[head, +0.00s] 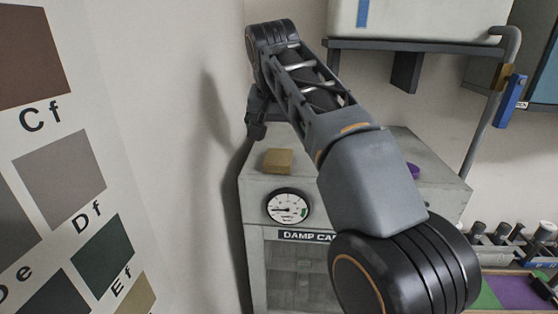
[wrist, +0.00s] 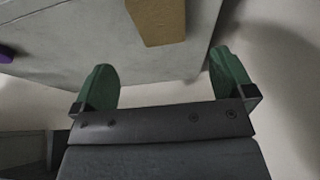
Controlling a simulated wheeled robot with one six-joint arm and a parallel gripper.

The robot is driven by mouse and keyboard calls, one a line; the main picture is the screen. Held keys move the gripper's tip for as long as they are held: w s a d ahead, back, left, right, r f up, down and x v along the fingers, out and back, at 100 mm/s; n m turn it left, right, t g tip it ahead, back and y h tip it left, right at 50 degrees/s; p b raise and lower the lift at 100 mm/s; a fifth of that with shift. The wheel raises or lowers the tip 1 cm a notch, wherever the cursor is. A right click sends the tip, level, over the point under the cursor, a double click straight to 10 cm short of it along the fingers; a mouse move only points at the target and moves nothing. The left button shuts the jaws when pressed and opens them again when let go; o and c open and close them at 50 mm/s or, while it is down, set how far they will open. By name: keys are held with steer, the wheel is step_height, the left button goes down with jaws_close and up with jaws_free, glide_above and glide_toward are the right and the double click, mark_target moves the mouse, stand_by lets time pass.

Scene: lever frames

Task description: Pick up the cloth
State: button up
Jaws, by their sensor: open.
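A tan, block-shaped item (head: 278,161) lies on top of the grey cabinet (head: 262,187) near its left front edge. It may be a folded cloth, but I cannot tell. It also shows at the top of the wrist view (wrist: 162,20), ahead of and between my fingers, apart from them. My gripper (wrist: 164,82) is open and empty, with two green fingers spread wide. In the head view my gripper (head: 256,130) hangs at the wall, left of and above the tan item.
A purple item (head: 413,171) lies at the right of the cabinet top, partly behind my arm. A round gauge (head: 288,207) is on the cabinet front. A shelf (head: 420,45) with a pale box (head: 420,18) is above. The wall is close on the left.

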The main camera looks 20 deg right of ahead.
mark_target(278, 156)
steer(key=shift+x, duration=1.2)
steer(key=shift+p+x, duration=0.35)
steer(key=shift+x, duration=2.65)
steer(key=shift+a+f, duration=0.1)
steer(key=shift+a, duration=0.05)
steer(key=shift+c, duration=0.2)
steer(key=c, duration=0.9)
